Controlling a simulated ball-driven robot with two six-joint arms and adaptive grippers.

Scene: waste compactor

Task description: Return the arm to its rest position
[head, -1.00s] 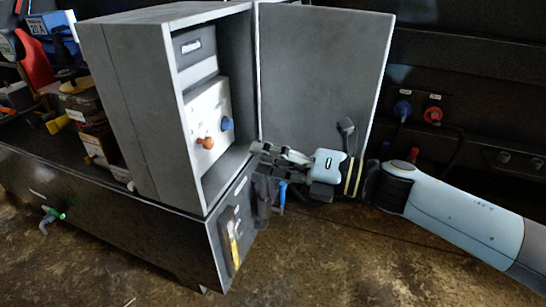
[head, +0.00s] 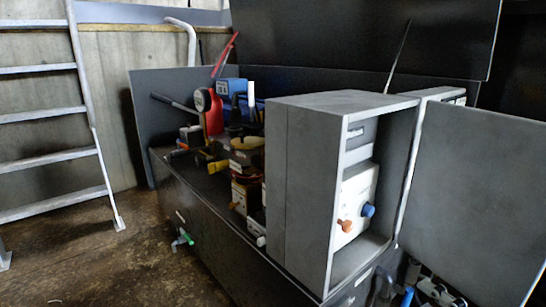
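My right gripper (head: 432,291) shows only partly at the bottom edge of the head view, below the open cabinet door. Its fingers are small, dark and cut off by the frame, so whether it is open or shut cannot be told. No object can be made out in it. The rest of that arm is out of view or hidden behind the door. My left gripper is not in view.
A grey cabinet (head: 330,118) stands on a dark bench (head: 215,243), its door (head: 475,200) swung open to the right. Inside is a white box (head: 352,205) with orange and blue knobs. Tools clutter the bench. A ladder (head: 40,115) leans at left above open floor.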

